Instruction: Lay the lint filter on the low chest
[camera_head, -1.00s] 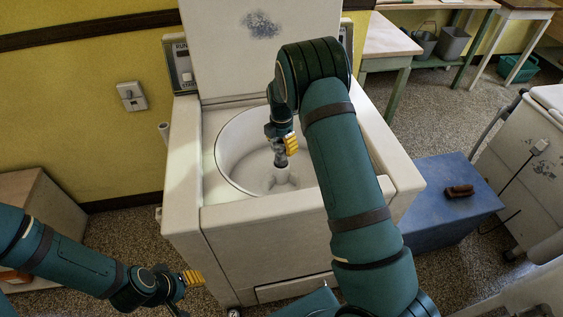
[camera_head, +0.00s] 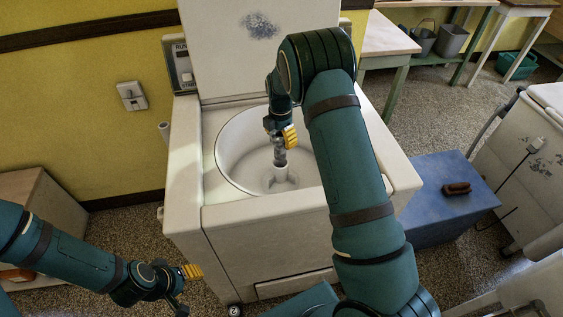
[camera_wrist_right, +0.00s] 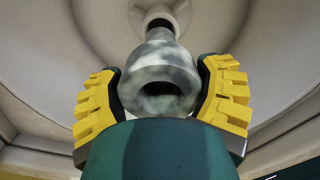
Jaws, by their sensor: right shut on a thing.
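The lint filter (camera_head: 280,155) is a grey, mottled, bottle-like piece inside the open washer tub (camera_head: 235,165). My right gripper (camera_head: 281,142) is shut on it, with yellow finger pads on both sides in the right wrist view (camera_wrist_right: 160,95). The filter (camera_wrist_right: 165,75) is upright just over the white agitator post (camera_head: 281,176); whether they touch I cannot tell. The low chest (camera_head: 425,185) is blue and stands right of the washer, with a brown brush (camera_head: 457,188) on top. My left gripper (camera_head: 186,287) is empty and looks open, low at the left.
A white appliance (camera_head: 530,150) stands right of the chest. A wooden table (camera_head: 390,40) is behind. Much of the chest top is bare.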

